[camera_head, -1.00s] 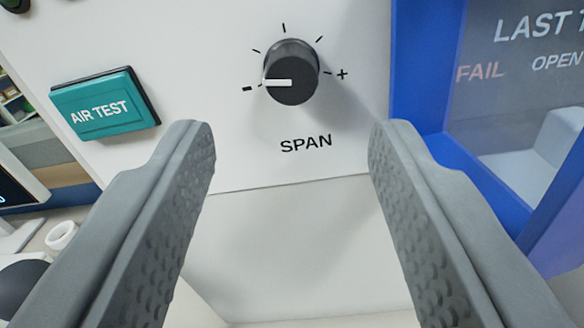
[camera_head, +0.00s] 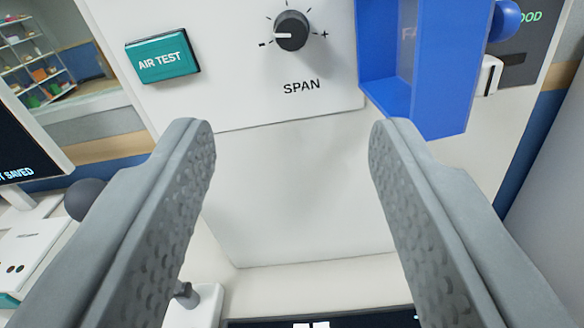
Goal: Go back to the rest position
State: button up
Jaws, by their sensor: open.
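My gripper (camera_head: 291,130) is open and empty, its two grey textured fingers wide apart in the lower part of the view. It is in front of a white panel (camera_head: 290,190) and touches nothing that I can see. The SPAN knob (camera_head: 291,31), black with a white pointer aimed left toward the minus mark, sits on the panel above the fingers. The teal AIR TEST button (camera_head: 163,61) is to the upper left. My fingers hide part of the lower left and lower right.
A blue open-fronted housing (camera_head: 430,90) juts out at the upper right, near my right finger, with a blue knob (camera_head: 505,19) beyond it. A monitor (camera_head: 25,145) stands at the left. A dark flat item (camera_head: 370,318) lies at the bottom. Shelves (camera_head: 30,60) are far off.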

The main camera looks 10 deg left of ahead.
jog(key=shift+s, duration=0.1)
jog(key=s+f+n, duration=0.1)
jog(key=s+f, duration=0.1)
jog(key=s, duration=1.5)
jog(key=s+f+n, duration=0.1)
jog(key=s+f, duration=0.2)
jog(key=s, duration=1.4)
jog(key=shift+f+g, duration=0.15)
jog(key=shift+g, duration=0.15)
